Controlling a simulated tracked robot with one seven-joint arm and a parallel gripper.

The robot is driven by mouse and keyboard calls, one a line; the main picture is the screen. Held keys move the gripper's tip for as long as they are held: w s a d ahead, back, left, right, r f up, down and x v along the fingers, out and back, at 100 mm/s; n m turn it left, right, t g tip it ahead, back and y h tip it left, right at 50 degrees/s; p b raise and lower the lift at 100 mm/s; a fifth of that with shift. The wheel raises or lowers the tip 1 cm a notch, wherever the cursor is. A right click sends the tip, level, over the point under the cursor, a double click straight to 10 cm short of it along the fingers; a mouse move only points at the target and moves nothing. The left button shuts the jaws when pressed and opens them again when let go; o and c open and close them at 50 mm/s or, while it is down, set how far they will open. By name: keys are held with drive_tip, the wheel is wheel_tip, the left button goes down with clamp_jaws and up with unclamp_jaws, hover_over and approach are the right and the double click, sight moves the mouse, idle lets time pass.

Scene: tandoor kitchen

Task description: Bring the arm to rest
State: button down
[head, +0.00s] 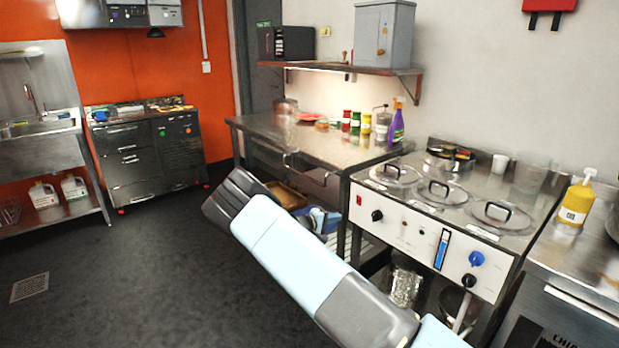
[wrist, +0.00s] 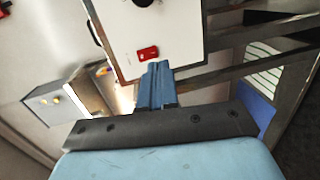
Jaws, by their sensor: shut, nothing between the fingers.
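My arm (head: 290,255) reaches from the lower right of the head view up and left, over the floor in front of the steel worktable. In the wrist view my gripper (wrist: 157,72) shows as two blue fingers pressed together, shut and empty. Behind the fingertips is the white front panel (wrist: 165,35) of the cooking unit, with a red switch (wrist: 147,53). I cannot tell the gap between them.
The cooking unit (head: 420,232) with several lidded wells stands right of my arm. The steel worktable (head: 290,139) with bottles and jars stands behind it. A yellow pump bottle (head: 575,203) is far right. Open dark floor (head: 130,270) lies left, with a drain grate (head: 29,287).

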drive_tip(key=s+d+r+m+g+y, duration=0.35)
drive_tip(key=s+d+r, duration=0.35)
drive_tip(key=s+r, duration=0.45)
drive_tip(key=s+d+r+m+g+y, duration=0.35)
drive_tip(key=s+d+r, duration=0.35)
drive_tip(key=s+r, duration=0.5)
drive_tip(key=s+a+r+t+y, duration=0.1)
drive_tip(key=s+r, duration=0.3)
drive_tip(key=s, duration=0.6)
drive_tip(key=s+a+r+t+y, duration=0.1)
drive_tip(key=s+r+y, duration=0.2)
drive_tip(key=s, duration=0.8)
drive_tip(key=s+a+r+t+y, duration=0.1)
drive_tip(key=s+r+y, duration=0.1)
drive_tip(key=s+r, duration=0.4)
drive_tip(key=s, duration=0.4)
drive_tip(key=shift+s+a+r+n+t+y, duration=0.2)
drive_tip(key=shift+s+a+n+t+y, duration=0.1)
drive_tip(key=shift+n+t, duration=0.1)
